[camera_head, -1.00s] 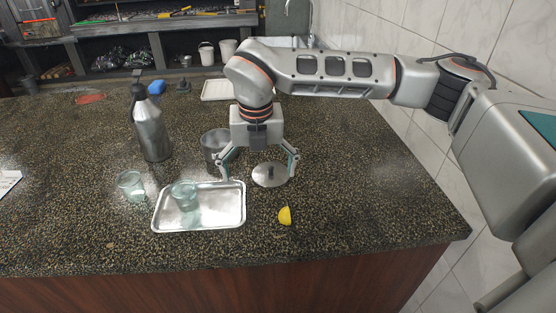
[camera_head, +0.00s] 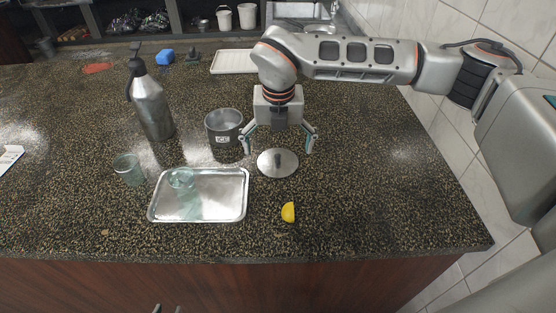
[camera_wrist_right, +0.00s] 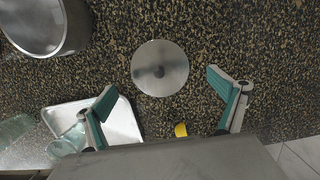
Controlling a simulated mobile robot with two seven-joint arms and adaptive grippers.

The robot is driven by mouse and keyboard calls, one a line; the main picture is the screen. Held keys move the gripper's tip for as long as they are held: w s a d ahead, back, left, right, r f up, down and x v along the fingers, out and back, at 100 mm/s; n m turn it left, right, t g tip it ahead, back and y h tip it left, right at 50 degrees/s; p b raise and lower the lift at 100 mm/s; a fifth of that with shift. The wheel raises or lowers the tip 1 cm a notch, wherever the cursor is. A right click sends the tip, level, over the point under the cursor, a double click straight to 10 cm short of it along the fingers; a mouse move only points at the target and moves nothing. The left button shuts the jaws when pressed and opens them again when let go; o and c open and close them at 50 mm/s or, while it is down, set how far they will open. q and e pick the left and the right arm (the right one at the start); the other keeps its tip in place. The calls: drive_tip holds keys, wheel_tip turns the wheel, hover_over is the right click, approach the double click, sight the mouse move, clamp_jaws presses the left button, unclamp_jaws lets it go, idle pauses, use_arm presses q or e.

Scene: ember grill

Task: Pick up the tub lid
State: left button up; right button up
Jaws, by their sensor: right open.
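The tub lid (camera_head: 290,166) is a round grey metal disc with a small dark knob, lying flat on the speckled counter. It also shows in the right wrist view (camera_wrist_right: 172,55). My right gripper (camera_head: 278,150) is open and empty, its fingers spread left and right just above and behind the lid, not touching it. In the right wrist view the lid lies beyond the open fingertips (camera_wrist_right: 163,80). The metal tub (camera_head: 224,128) stands open behind and left of the lid. Small dark tips of my left gripper (camera_head: 167,309) show at the bottom edge; their opening is unclear.
A metal tray (camera_head: 225,208) holding a glass (camera_head: 181,179) lies front left of the lid, with another glass (camera_head: 128,170) beside it. A yellow wedge (camera_head: 288,212) lies in front. A metal bottle (camera_head: 153,110) stands behind left. The counter right of the lid is clear.

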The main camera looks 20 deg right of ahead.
sight(278, 156)
drive_tip(key=shift+w+f, duration=0.2)
drive_tip(key=shift+f, duration=0.65)
drive_tip(key=shift+w+f, duration=0.15)
drive_tip(key=shift+f, duration=0.7)
drive_tip(key=shift+s+d+f, duration=0.1)
drive_tip(key=shift+s, duration=0.05)
clamp_jaws()
